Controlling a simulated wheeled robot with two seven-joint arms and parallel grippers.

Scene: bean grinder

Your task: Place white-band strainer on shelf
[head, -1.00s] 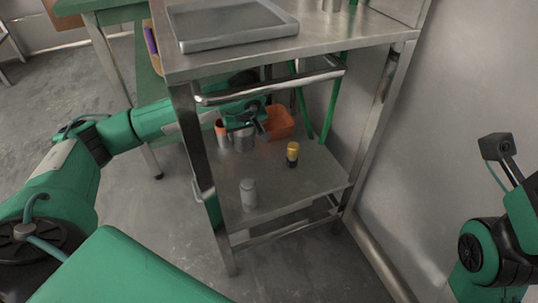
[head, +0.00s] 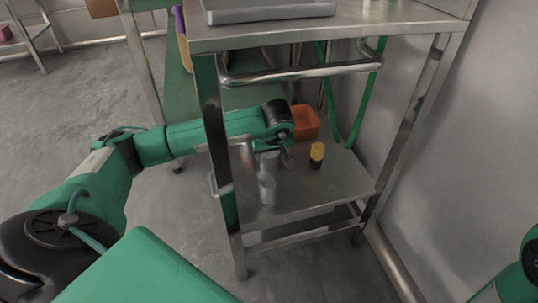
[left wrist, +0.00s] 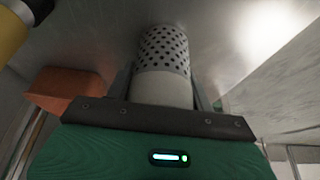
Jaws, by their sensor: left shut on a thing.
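The white-band strainer (left wrist: 163,65) is a perforated metal cylinder with a plain white band at the end nearest my gripper in the left wrist view. My left gripper (left wrist: 162,100) is shut on it around the white band. In the head view, my left gripper (head: 285,154) reaches in over the lower shelf (head: 335,185) of the metal cart. The strainer (head: 268,160) appears there as a small grey cylinder beside the fingers. I cannot tell whether it touches the shelf. My right gripper is out of view.
A pale shaker (head: 267,188) stands just in front of the held strainer. A yellow-topped dark bottle (head: 317,155) stands to the right, and an orange bin (head: 305,123) behind. The cart's rail (head: 300,74) and front left leg (head: 217,150) border the opening. The right front shelf is clear.

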